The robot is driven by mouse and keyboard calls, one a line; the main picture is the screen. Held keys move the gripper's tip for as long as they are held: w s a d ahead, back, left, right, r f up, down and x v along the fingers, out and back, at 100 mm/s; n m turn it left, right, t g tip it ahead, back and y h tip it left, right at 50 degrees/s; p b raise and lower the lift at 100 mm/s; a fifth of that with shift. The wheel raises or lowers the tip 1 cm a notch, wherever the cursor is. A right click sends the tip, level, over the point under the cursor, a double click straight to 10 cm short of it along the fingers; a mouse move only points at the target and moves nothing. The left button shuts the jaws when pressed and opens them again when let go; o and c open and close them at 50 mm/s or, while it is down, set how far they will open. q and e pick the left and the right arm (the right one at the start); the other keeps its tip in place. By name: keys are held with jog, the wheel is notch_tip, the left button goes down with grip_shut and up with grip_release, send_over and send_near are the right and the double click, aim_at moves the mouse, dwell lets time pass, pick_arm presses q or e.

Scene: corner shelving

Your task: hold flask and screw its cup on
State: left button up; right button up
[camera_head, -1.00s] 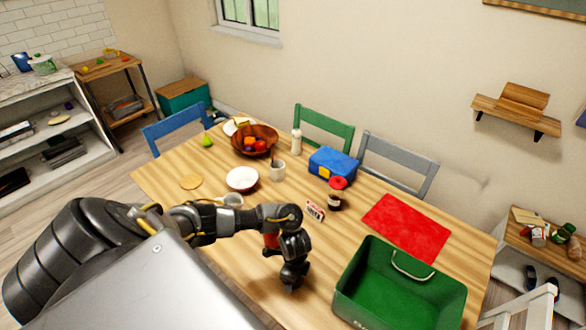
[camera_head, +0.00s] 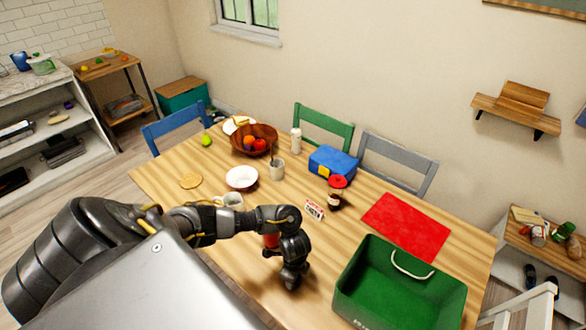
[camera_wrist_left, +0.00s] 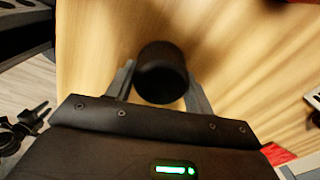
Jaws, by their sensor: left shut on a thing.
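A dark, round-topped cylinder (camera_wrist_left: 162,72) stands between the fingers of my left gripper in the left wrist view. It appears to be the flask or its cup; I cannot tell which. My left gripper (camera_head: 293,278) is shut on it, low over the front of the table in the head view. A small red part (camera_head: 271,240) shows beside the gripper, mostly hidden by the arm. I cannot make out a separate cup or whether the cup sits on the flask. My right gripper cannot be made out.
A green crate (camera_head: 345,300) stands right of my left gripper on the table (camera_head: 225,250). Behind are a red mat (camera_head: 405,226), a red-lidded jar (camera_head: 337,192), a small box (camera_head: 314,209), a blue lunchbox (camera_head: 332,160), a white bowl (camera_head: 241,178) and a mug (camera_head: 229,199).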

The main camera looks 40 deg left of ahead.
pick_arm(q)
jog(key=shift+r, duration=0.1)
jog(key=shift+r, duration=0.65)
jog(key=s+d+r+p, duration=0.4)
jog(key=s+d+r, duration=0.2)
jog(key=s+r, duration=0.5)
jog(key=shift+s+d+r, duration=0.25)
jog(key=shift+s+d, duration=0.05)
jog(key=shift+s, duration=0.4)
